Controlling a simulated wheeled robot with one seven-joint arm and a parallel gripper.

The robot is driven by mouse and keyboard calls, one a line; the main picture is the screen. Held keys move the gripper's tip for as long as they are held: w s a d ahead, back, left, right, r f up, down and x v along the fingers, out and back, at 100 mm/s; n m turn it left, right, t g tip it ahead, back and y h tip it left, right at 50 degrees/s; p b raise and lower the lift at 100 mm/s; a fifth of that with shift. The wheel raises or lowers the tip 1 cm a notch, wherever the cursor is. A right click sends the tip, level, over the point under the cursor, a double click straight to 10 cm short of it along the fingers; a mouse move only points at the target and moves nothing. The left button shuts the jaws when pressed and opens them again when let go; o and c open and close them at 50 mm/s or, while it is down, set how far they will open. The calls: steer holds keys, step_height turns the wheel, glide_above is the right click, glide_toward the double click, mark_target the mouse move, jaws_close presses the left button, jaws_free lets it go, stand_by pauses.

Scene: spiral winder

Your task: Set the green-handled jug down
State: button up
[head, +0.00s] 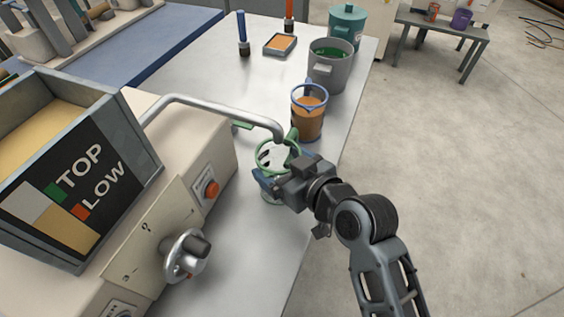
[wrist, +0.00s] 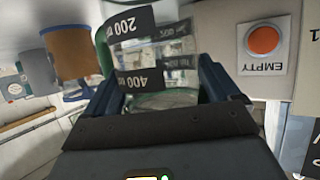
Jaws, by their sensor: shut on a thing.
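The green-handled jug (head: 277,157) is clear, with a green rim and dark measuring bands, and looks empty. In the head view it is upright, close to the end of the bent metal spout (head: 215,108) beside the machine. My gripper (head: 286,170) is shut on the jug's body from the near right side and hides part of it. In the wrist view, which is upside down, the jug (wrist: 155,68) sits between the two blue fingers of my gripper (wrist: 155,88), and its green handle is at the left. I cannot tell whether its base touches the table.
A blue-rimmed jug of brown liquid (head: 308,115) stands just behind. A grey bucket (head: 327,68) and a teal canister (head: 346,27) stand further back. The machine (head: 215,150) with its red EMPTY button is at the left. Bare table (head: 265,245) lies in front.

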steer(key=shift+f, duration=0.1)
steer(key=o, duration=0.8)
steer(key=shift+r, duration=0.2)
steer(key=b+v, duration=0.1)
steer(key=v, duration=1.1)
steer(key=shift+f, duration=0.15)
